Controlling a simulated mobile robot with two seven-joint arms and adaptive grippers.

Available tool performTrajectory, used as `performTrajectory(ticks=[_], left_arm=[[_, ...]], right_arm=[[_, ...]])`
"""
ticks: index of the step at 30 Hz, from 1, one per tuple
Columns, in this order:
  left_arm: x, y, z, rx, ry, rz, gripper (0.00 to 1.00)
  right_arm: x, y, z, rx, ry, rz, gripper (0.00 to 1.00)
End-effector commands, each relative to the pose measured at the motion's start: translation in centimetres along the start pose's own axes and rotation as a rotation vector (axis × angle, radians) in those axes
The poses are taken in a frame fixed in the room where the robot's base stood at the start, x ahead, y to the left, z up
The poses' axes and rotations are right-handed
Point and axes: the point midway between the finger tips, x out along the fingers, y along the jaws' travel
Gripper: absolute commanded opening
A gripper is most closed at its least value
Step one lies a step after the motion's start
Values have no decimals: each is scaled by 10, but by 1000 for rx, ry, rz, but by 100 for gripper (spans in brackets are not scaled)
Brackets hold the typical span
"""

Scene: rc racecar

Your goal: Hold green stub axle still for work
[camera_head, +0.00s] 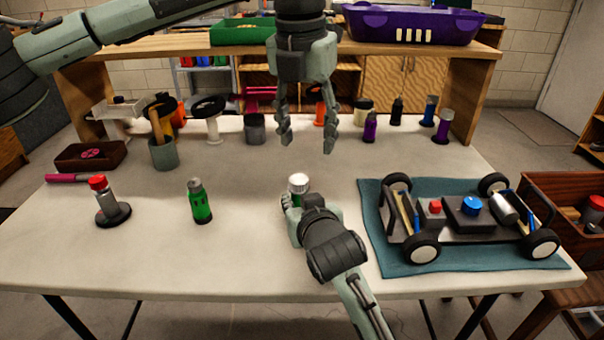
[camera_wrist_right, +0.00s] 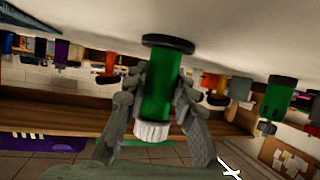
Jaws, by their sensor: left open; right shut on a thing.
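The green stub axle (camera_wrist_right: 157,98) appears to be the upright green cylinder with a white ribbed cap and a black disc foot. In the head view only its white cap (camera_head: 299,181) and a little green show; my right gripper hides the rest. My right gripper (camera_head: 297,205) is shut around its body, with one finger on each side in the right wrist view (camera_wrist_right: 157,85). The foot appears to rest on the tabletop; the wrist picture is upside down. My left gripper (camera_head: 306,142) is open and empty, pointing down above and behind the axle.
A green bottle (camera_head: 200,203) and a red-topped grey piece on a black foot (camera_head: 111,208) stand to the left. The racecar chassis (camera_head: 465,215) sits on a teal mat (camera_head: 400,267) at right. Bottles and tools line the back under a wooden shelf (camera_head: 160,45). The front-left table is clear.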

Motion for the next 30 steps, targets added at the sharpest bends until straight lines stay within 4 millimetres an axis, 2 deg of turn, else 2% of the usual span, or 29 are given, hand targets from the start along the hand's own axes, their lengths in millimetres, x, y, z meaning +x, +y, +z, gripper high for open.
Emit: performTrajectory(ticks=[9, 15, 23, 30], left_arm=[[-9, -22, 0, -699, -96, 215, 52], [-14, -26, 0, -1002, -195, 286, 52], [-8, -24, 0, -1128, -241, 307, 52], [32, -9, 1, -1127, -238, 308, 52]], right_arm=[[0, 0, 0, 0, 0, 0, 0], [0, 0, 0, 0, 0, 0, 0], [0, 0, 0, 0, 0, 0, 0], [0, 0, 0, 0, 0, 0, 0]])
